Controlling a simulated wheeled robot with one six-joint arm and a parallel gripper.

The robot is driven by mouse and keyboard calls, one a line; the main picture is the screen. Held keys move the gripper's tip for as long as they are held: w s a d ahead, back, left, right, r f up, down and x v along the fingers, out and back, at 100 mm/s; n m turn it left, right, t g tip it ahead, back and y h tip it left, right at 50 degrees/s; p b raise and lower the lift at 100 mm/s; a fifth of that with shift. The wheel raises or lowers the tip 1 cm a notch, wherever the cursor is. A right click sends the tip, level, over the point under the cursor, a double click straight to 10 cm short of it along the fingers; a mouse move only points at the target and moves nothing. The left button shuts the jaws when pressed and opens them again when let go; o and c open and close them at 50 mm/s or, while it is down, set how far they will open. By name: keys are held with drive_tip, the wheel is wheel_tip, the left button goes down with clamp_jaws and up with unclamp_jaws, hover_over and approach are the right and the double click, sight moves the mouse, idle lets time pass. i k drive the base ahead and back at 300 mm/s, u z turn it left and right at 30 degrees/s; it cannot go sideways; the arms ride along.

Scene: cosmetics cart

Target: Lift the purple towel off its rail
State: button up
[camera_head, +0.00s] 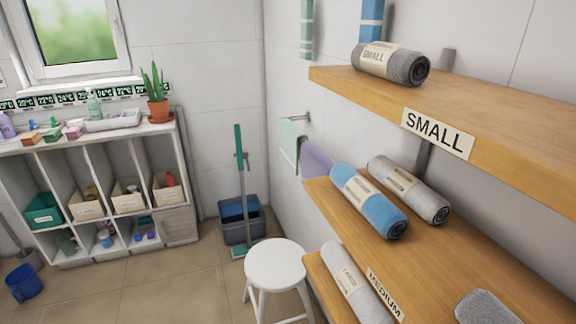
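The part of the rail above the purple towel is hard to make out. My gripper is not in view.
Wooden shelves (505,115) with rolled towels jut out on the right. A white stool (276,265) stands on the floor below the towels. A mop and bucket (240,225) stand in the corner. A white cubby unit (150,150) lines the left. Tiled floor (190,285) is open between.

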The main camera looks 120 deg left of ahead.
sight(316, 163)
drive_tip(key=k, duration=0.4)
drive_tip(key=u, duration=4.5)
drive_tip(key=i, duration=1.15)
drive_tip(key=z, duration=1.35)
drive_tip(key=i, duration=0.55)
